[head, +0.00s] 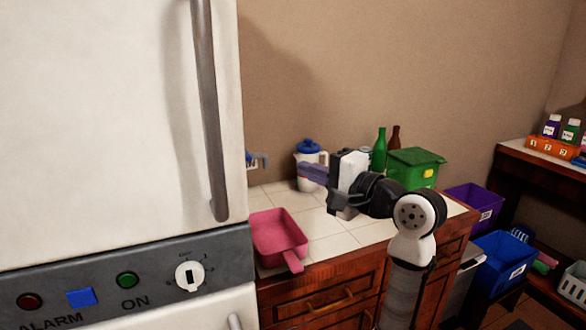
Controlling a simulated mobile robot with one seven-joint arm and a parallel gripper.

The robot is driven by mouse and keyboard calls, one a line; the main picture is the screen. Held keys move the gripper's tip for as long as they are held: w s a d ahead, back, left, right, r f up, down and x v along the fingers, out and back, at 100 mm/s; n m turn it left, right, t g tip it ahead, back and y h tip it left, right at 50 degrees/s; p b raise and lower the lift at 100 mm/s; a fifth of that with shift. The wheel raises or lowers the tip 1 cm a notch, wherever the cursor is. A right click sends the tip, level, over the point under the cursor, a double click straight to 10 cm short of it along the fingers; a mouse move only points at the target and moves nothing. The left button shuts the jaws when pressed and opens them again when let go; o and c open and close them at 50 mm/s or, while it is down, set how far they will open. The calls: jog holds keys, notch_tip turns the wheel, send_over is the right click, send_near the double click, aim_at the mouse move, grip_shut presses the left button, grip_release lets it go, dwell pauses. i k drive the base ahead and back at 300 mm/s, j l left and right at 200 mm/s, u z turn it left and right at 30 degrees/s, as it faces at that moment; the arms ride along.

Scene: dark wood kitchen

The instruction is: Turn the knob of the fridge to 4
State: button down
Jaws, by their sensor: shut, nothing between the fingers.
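The fridge (90,120) fills the left side of the head view. Its white round knob (189,275) sits on the dark grey control panel (228,262), right of the green ON button (127,280). A dark pointer mark stands about upright on the knob; the numbers around it are too small to read. My gripper (302,174) is shut and empty. It points left above the tiled counter, to the right of and higher than the knob, and is apart from it.
A long vertical handle (209,120) stands out from the fridge door. A pink pan (277,235) lies on the counter (330,248) beside the fridge. A white jug with a blue lid (309,150), bottles (379,152) and a green box (414,168) stand behind my arm.

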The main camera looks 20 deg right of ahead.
aim_at(189, 275)
jog(key=k+l, duration=0.65)
jog(key=k, duration=0.25)
